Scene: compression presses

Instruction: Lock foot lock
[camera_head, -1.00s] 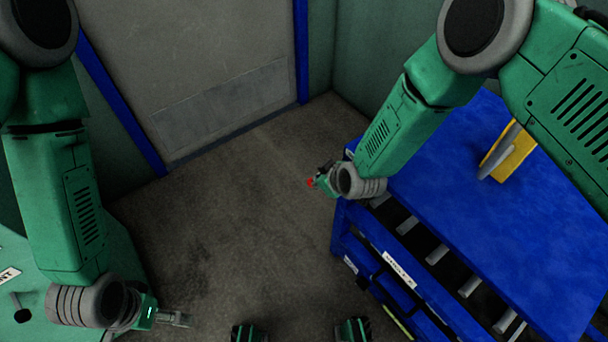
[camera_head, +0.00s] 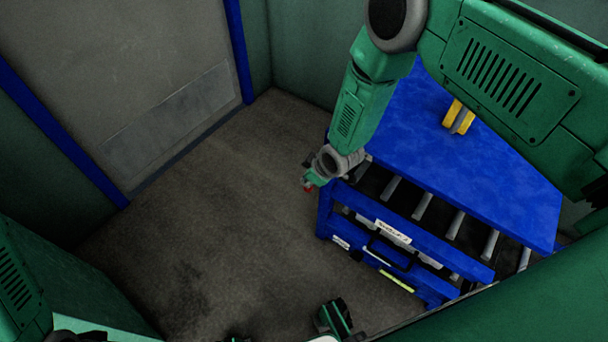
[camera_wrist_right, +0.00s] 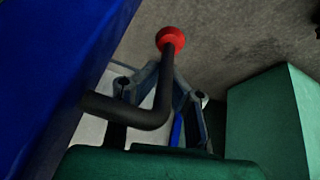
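The foot lock shows in the right wrist view as a bent black lever (camera_wrist_right: 150,118) with a round red knob (camera_wrist_right: 170,39). In the head view only a bit of red (camera_head: 308,188) shows by my right gripper (camera_head: 310,182), low at the near left corner of the blue cart (camera_head: 320,215). In the right wrist view, my gripper's grey fingers (camera_wrist_right: 166,80) slant in on both sides of the lever's upper part, just below the knob. The lever covers the space between the tips, so I cannot tell whether they grip it.
The blue cart has metal rollers (camera_head: 422,206), a labelled drawer front and a yellow block (camera_head: 459,116) on top. Grey floor (camera_head: 220,190) is clear left of it. A closed door (camera_head: 130,80) with blue posts stands behind. A green box-shaped body (camera_wrist_right: 265,120) shows in the wrist view.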

